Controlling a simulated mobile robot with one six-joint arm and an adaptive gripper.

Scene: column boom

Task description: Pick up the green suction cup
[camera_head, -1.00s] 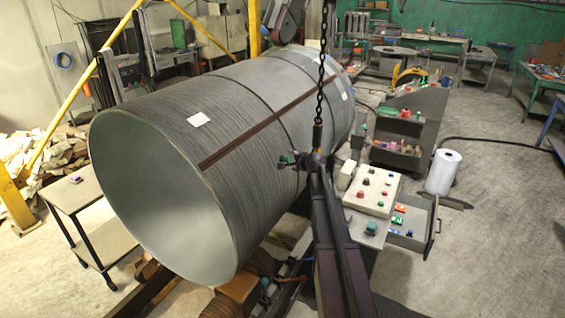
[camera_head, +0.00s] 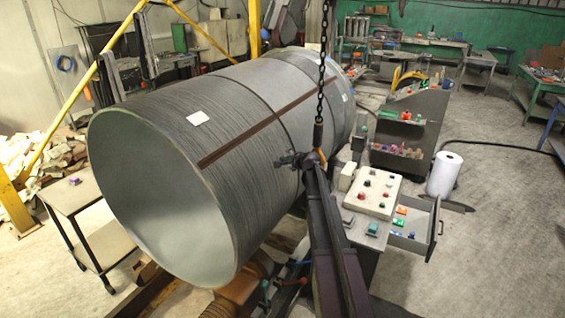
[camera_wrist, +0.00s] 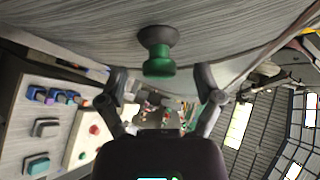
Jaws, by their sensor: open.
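The green suction cup (camera_wrist: 159,58) shows in the wrist view, with a dark round base against the grey curved surface of the large cylinder (camera_wrist: 80,42) and a green knob pointing down toward me. My gripper (camera_wrist: 162,80) is open, one finger on either side below the knob, and nothing is between the fingers. The knob looks apart from both fingers. In the head view my gripper (camera_head: 289,160) is small and dark beside the right flank of the cylinder (camera_head: 130,135); I cannot make out the cup there.
A chain with a hook (camera_head: 318,130) hangs close to my arm. A control panel (camera_head: 366,191) with coloured buttons and an open drawer (camera_head: 412,241) stand to the right. Small coloured blocks lie beside the panel in the wrist view (camera_wrist: 36,93). Open floor lies further right.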

